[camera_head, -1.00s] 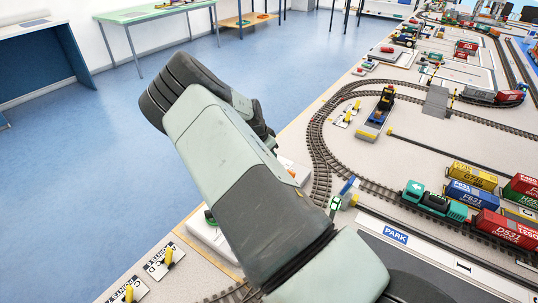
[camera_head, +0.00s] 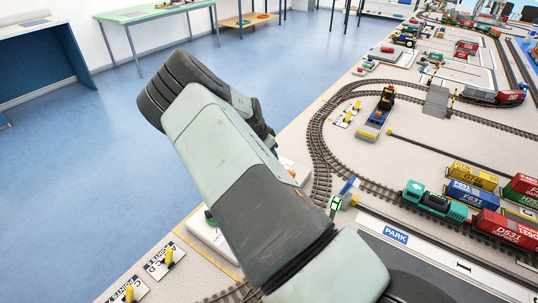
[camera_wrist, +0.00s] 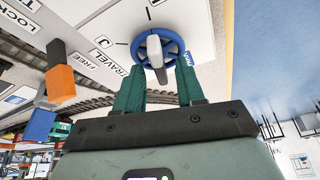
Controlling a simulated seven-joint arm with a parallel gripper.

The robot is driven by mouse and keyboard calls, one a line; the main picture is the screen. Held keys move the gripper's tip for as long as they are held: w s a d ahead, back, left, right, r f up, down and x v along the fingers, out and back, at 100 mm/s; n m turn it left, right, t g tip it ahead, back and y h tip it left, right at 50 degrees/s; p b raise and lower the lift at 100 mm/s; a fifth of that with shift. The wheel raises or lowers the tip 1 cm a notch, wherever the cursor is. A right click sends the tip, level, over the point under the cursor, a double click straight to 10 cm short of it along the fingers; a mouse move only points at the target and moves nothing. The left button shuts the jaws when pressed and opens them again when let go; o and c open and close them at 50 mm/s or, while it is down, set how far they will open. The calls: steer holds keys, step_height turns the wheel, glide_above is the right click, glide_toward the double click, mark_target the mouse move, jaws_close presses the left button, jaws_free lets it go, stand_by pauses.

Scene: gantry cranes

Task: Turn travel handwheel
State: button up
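The travel handwheel (camera_wrist: 174,43) is a blue ring with a pale grey bar across its middle, on a white panel (camera_wrist: 105,22) printed "TRAVEL". It is at the upper middle of the wrist view. My gripper (camera_wrist: 160,70) has two green fingers spread apart, pointing at the wheel. The grey bar lies between the fingertips, with a visible gap on each side. The fingertips overlap the wheel's near rim in the picture; I cannot tell whether they touch it. In the head view my arm hides the wheel and gripper.
An orange block with a dark top (camera_wrist: 60,82) stands left of the fingers in the wrist view, near "FREE" and "LOCK" lettering. In the head view, curved rail track (camera_head: 322,150) and several wagons, including a red one (camera_head: 504,229), lie right of my arm. Open blue floor lies left.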

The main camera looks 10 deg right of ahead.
steer(key=v, duration=1)
steer(key=shift+a+r, duration=0.1)
